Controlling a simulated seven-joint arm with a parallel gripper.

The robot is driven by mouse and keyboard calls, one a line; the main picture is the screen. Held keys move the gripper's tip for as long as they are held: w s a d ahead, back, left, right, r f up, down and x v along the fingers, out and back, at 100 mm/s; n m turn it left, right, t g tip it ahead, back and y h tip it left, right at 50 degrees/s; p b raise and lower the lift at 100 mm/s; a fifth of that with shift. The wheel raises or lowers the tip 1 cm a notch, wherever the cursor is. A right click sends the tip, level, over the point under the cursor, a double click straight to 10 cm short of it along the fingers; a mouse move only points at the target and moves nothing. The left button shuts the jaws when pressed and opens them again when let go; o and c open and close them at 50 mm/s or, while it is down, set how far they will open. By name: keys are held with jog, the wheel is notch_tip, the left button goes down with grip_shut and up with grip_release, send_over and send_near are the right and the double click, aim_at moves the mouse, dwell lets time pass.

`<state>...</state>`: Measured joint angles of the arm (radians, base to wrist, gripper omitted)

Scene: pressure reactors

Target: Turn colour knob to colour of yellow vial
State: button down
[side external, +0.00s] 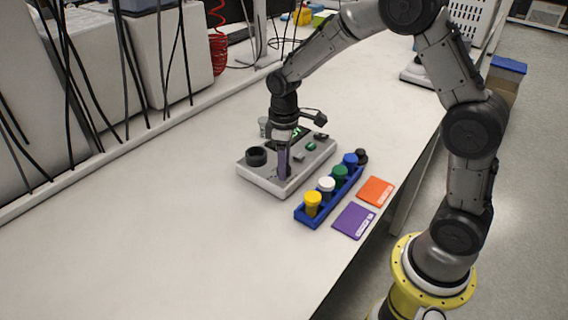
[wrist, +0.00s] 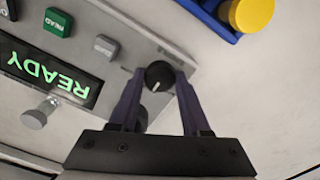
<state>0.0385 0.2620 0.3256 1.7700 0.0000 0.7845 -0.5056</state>
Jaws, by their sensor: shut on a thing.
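The colour knob (wrist: 158,77) is a small round black dial with a white pointer mark, on the grey device (side external: 255,180). In the wrist view its pointer runs toward the lower left. My gripper (wrist: 160,82) has its two purple fingers on either side of the knob, shut on it. In the side view my gripper (side external: 284,176) points down at the device's near corner and hides the knob. The yellow vial (side external: 313,203) stands at the near end of a blue rack; its yellow cap (wrist: 251,13) shows at top right in the wrist view. Colour marks around the knob cannot be made out.
The blue rack (side external: 303,217) also holds white (side external: 326,187), green (side external: 340,175) and blue (side external: 350,160) vials. The device has a display (wrist: 45,75) reading READY and a green button (wrist: 59,22). Purple (side external: 354,220) and orange (side external: 376,191) cards lie right. The front table is clear.

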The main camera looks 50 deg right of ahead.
jog(key=m, duration=0.6)
jog(key=shift+r+m, duration=0.1)
jog(key=shift+m, duration=0.2)
jog(key=m, duration=0.5)
jog(key=shift+w, duration=0.1)
jog(key=shift+m, duration=0.3)
jog(key=shift+c, duration=1.8)
grip_release()
notch_tip(320, 180, up, 14)
